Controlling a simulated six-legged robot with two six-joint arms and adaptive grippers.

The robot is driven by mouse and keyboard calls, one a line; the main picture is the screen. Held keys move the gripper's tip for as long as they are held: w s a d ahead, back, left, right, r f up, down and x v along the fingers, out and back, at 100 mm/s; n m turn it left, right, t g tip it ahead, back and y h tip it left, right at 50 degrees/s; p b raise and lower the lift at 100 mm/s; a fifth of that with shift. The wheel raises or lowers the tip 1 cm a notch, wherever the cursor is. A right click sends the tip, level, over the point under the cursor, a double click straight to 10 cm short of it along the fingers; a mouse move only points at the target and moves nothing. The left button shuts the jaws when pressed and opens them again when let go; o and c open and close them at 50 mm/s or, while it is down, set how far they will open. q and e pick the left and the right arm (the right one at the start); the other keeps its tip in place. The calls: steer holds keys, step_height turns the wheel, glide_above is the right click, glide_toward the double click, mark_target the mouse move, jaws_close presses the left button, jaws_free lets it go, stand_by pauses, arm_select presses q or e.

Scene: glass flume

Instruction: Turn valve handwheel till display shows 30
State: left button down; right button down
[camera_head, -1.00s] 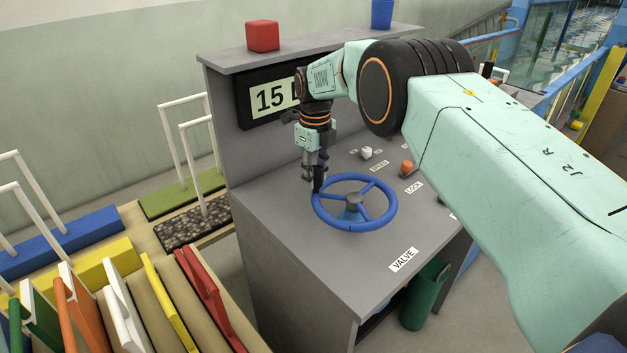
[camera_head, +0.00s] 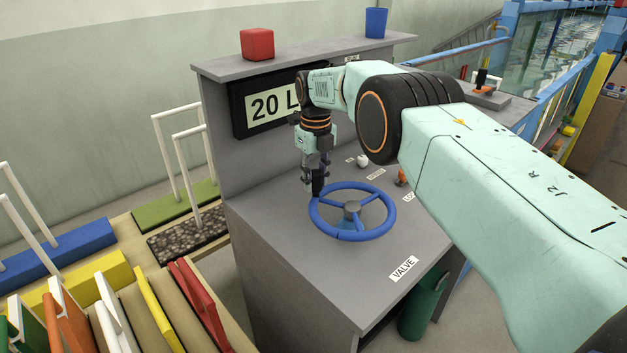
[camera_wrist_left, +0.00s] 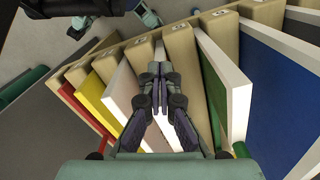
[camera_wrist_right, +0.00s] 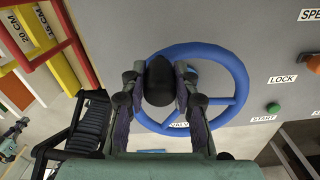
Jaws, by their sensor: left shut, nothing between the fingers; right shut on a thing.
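The blue valve handwheel (camera_head: 377,230) lies flat on the grey console, above the VALVE label. A dark knob (camera_wrist_right: 159,78) stands on its rim, on the far-left side in the head view. My right gripper (camera_head: 317,186) points down at the rim and is shut on this knob; its fingers flank the knob in the right wrist view (camera_wrist_right: 160,88). The display (camera_head: 262,108) reads 20 L, with its right part hidden behind my right arm. My left gripper (camera_wrist_left: 155,75) is shut and empty above a rack of coloured boards, away from the wheel.
A red block (camera_head: 257,44) and a blue cup (camera_head: 376,22) stand on the console's top shelf. A green button (camera_wrist_right: 273,107) and an orange knob (camera_wrist_right: 313,64) sit beside the wheel. The board rack (camera_head: 140,262) is left of the console. A green cylinder (camera_head: 420,308) stands below.

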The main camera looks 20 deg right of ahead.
steer(key=shift+w+d+f+m, duration=0.1)
steer(key=shift+d+f+m, duration=0.05)
steer(key=shift+d+m, duration=0.2)
stand_by(0.3)
steer(key=c, duration=1)
jaws_free()
steer(key=shift+d, duration=0.15)
steer(key=shift+a, duration=0.2)
steer(key=shift+w+r, duration=0.1)
steer(key=shift+r, duration=0.3)
step_height(320, 180, up, 7)
steer(key=shift+f, duration=0.1)
steer(key=shift+d, duration=0.1)
steer(key=shift+c, duration=0.2)
